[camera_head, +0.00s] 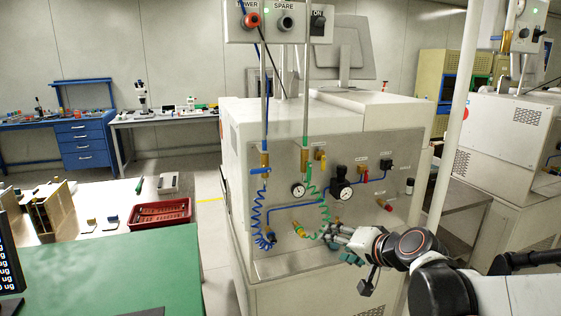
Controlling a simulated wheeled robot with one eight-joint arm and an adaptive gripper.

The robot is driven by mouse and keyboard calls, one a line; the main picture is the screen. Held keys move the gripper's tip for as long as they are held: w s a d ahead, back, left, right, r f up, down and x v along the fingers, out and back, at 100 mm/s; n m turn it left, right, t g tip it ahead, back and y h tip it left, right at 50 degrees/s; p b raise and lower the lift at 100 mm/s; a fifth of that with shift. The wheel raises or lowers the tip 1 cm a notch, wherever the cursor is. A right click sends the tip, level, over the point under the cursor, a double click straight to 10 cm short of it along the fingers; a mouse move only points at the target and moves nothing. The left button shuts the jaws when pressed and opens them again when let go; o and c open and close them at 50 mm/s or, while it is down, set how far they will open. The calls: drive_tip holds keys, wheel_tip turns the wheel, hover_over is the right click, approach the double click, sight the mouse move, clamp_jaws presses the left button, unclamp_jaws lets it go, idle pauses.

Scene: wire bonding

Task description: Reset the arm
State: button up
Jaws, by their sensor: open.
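My arm reaches in from the lower right, bent at its elbow. My gripper (334,236) is at the arm's left end, in front of the lower part of the machine's panel (290,262). Its fingers point left, close to the lower end of a green coiled hose (322,205). The gripper is open and I see nothing held in it. Whether the fingers touch the hose or a fitting behind them I cannot tell.
The panel carries gauges (341,190), a blue coiled hose (258,218) and several valves. A white pole (452,130) stands behind my arm. A green table (100,270) and a red tray (160,213) are at the left. A floor gap separates them from the machine.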

drive_tip(key=s+d+n+g+h, duration=0.1)
drive_tip(key=s+d+n+h, duration=0.1)
drive_tip(key=s, duration=1)
drive_tip(key=s+d+f+n+g+h, duration=0.1)
drive_tip(key=s+d+n+g+h, duration=0.1)
drive_tip(key=s, duration=1)
drive_tip(key=shift+d+f+n+g+h, duration=0.2)
drive_tip(key=shift+d+n+g+h, duration=0.1)
drive_tip(key=shift+d+n+h, duration=0.4)
drive_tip(key=shift+c, duration=0.4)
